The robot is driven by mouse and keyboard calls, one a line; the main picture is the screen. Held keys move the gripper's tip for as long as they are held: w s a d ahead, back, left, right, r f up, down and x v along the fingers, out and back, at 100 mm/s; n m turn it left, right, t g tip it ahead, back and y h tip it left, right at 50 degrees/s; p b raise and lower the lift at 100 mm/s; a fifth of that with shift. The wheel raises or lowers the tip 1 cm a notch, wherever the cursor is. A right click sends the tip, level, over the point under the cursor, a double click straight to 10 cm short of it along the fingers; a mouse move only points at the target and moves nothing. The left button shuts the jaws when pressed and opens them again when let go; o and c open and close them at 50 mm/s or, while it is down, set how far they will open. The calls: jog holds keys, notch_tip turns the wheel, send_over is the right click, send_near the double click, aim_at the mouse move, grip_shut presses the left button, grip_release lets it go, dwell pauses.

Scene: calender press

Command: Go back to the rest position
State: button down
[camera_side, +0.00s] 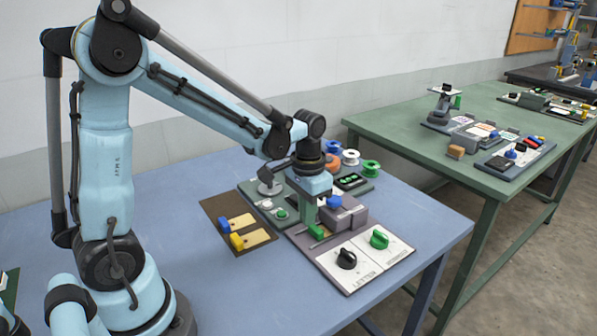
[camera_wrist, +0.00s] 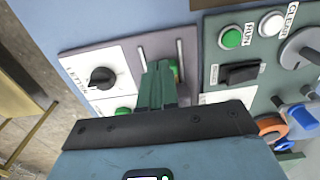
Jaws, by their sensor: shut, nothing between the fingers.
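My gripper (camera_side: 314,228) points down over the grey press panel (camera_side: 297,229) in the side view, beside the grey block of the press (camera_side: 350,213). In the wrist view its green fingers (camera_wrist: 160,75) are close together and hold nothing. A black knob (camera_side: 346,258) and a green knob (camera_side: 379,239) stand on white plates at the panel's front. A blue knob (camera_side: 334,202) sits by the press block, close to my gripper.
A green control panel (camera_wrist: 262,70) with green and white buttons and a grey dial lies beside the press. A brown board (camera_side: 236,224) with blue and yellow pieces lies left of it. Several spools (camera_side: 351,158) stand behind. The blue table (camera_side: 235,290) is clear in front.

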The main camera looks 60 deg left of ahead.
jog(key=shift+s+r, duration=0.1)
jog(key=shift+r, duration=0.1)
jog(key=shift+s+d+r, duration=0.1)
jog(key=shift+r, duration=0.15)
jog(key=s+d+r+t, duration=0.4)
jog(key=s+r+t, duration=0.2)
jog(key=r+t, duration=0.1)
jog(key=shift+s+d, duration=0.15)
jog(key=shift+s, duration=0.05)
